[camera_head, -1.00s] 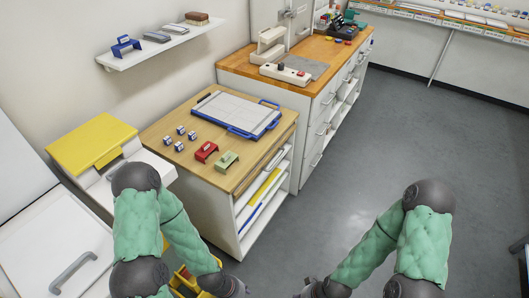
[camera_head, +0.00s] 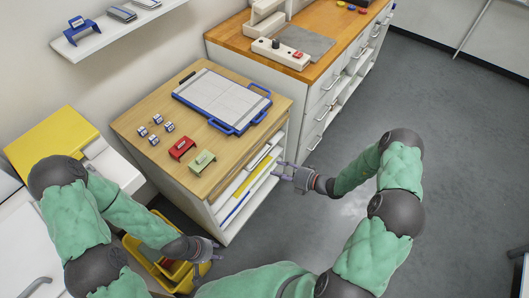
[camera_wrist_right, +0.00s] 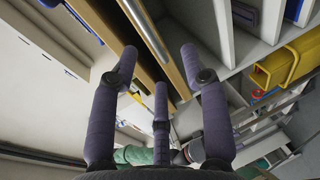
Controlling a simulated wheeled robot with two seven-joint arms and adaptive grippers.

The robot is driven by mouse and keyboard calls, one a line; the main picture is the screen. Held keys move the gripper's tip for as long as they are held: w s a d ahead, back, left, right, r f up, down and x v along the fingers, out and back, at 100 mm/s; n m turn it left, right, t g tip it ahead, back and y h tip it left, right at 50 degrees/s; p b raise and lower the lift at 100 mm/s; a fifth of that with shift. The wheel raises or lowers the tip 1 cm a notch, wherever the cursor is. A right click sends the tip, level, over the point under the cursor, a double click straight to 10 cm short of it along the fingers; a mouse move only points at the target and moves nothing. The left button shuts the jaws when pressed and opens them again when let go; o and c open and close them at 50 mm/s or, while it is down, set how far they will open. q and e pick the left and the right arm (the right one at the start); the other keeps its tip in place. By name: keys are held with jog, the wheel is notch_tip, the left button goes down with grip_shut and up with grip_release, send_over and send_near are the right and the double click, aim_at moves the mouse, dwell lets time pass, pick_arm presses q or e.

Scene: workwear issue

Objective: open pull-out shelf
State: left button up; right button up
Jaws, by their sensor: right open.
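The pull-out shelf (camera_head: 238,180) is a wood-toned board just under the wooden top of the white cabinet (camera_head: 216,222), in the head view. In the right wrist view a metal bar (camera_wrist_right: 148,32) runs along between wooden edges. My right gripper (camera_head: 281,171) is open and empty in front of the cabinet's open side. In the wrist view its fingertips (camera_wrist_right: 158,55) lie either side of the bar's line; contact cannot be told. My left gripper (camera_head: 213,251) is low left of the cabinet front, over a yellow bin; its jaw opening is unclear.
A blue-framed board (camera_head: 222,97), a red item (camera_head: 182,148), a green item (camera_head: 202,162) and several small blocks lie on the cabinet top. The yellow bin (camera_head: 152,263) stands near my left gripper. A longer drawer bench (camera_head: 318,92) stands behind. Floor on the right is clear.

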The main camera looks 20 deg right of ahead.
aim_at(265, 155)
jog(key=w+a+b, duration=0.1)
jog(key=w, duration=0.2)
jog(key=w+a+m+t, duration=0.1)
jog(key=w, duration=0.2)
jog(key=w+a+m+b, duration=0.1)
jog(key=w, duration=0.3)
jog(key=shift+a+f+h+b, duration=0.3)
jog(key=shift+a+f+h, duration=0.05)
jog(key=shift+h, duration=0.05)
grip_shut()
